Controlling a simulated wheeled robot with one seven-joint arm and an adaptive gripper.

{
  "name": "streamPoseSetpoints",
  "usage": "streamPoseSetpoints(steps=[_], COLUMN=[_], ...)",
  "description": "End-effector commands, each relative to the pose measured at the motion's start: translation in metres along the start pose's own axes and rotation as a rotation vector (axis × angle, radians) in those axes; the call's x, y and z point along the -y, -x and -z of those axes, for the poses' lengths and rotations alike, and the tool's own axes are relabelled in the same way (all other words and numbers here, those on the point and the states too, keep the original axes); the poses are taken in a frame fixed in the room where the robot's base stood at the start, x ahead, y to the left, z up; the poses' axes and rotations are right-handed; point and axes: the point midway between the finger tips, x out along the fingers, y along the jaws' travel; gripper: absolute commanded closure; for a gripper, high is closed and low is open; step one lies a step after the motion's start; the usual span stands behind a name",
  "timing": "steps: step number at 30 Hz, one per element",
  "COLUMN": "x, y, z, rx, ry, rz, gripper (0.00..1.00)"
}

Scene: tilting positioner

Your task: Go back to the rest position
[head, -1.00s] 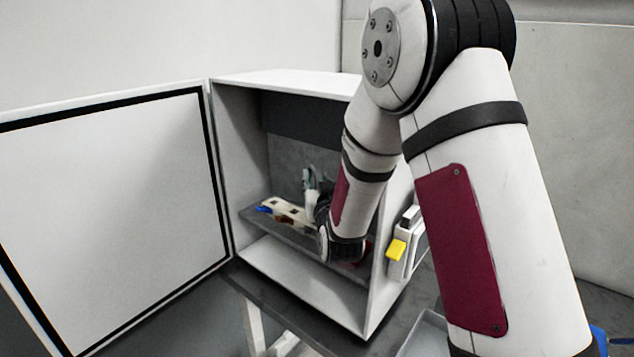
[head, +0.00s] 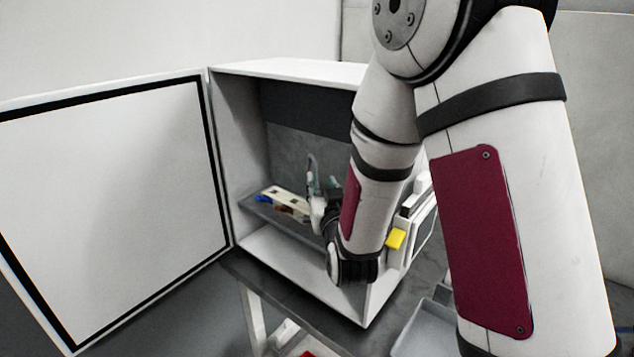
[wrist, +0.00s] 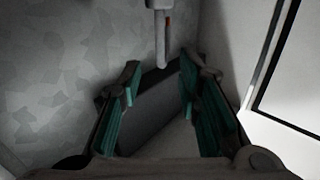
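My gripper (wrist: 157,88) shows in the wrist view with its two green-padded fingers spread wide and nothing between them. In the head view my arm reaches into the open front of a white cabinet (head: 290,69). Inside the cabinet is a tilted grey shelf or plate (head: 262,213) bearing a pale block with holes (head: 285,200) and a small blue part (head: 263,199). A thin light rod with an orange mark (wrist: 162,40) stands beyond the fingers in the wrist view.
The cabinet door (head: 110,200) stands wide open to the left. A switch box with a yellow part (head: 396,238) is on the cabinet's right outer side, close to my wrist. A grey tray (head: 425,330) lies low at the right.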

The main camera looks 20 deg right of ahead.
Motion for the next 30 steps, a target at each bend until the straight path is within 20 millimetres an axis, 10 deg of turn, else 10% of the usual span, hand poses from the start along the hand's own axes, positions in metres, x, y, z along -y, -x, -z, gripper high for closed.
streamPoseSetpoints(steps=[14,30], x=[0.004,-0.016], y=[0.033,0.214], z=[0.040,0.067], rx=[0.326,0.860], ry=[-0.023,0.038], rz=[0.058,0.092], gripper=[0.69,0.69])
